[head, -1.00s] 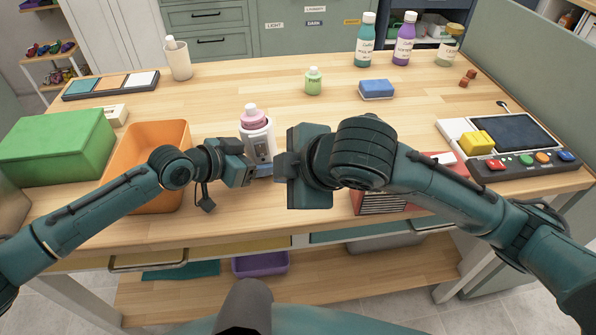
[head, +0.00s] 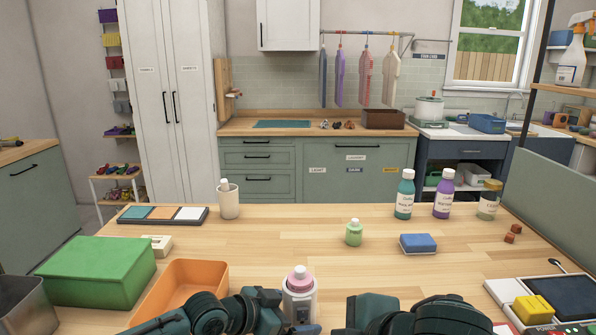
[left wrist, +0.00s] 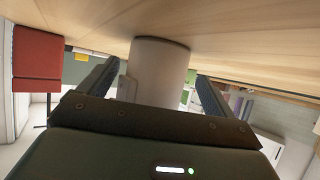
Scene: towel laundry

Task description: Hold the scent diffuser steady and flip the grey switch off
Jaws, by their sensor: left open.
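The scent diffuser (head: 299,290), a white cylinder with a pink collar and pale cap, stands upright near the table's front edge. My left gripper (head: 268,305) is just left of it. In the left wrist view the diffuser's white body (left wrist: 157,70) stands between the fingers of my open left gripper (left wrist: 155,88); I cannot tell whether either finger touches it. My right gripper (head: 362,312) is to the right of the diffuser, apart from it; its fingers cannot be made out.
An orange bin (head: 185,285) and green box (head: 98,272) are on the left. A green bottle (head: 354,233) and blue sponge (head: 418,244) stand behind. A yellow block (head: 533,309) sits on a panel at right.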

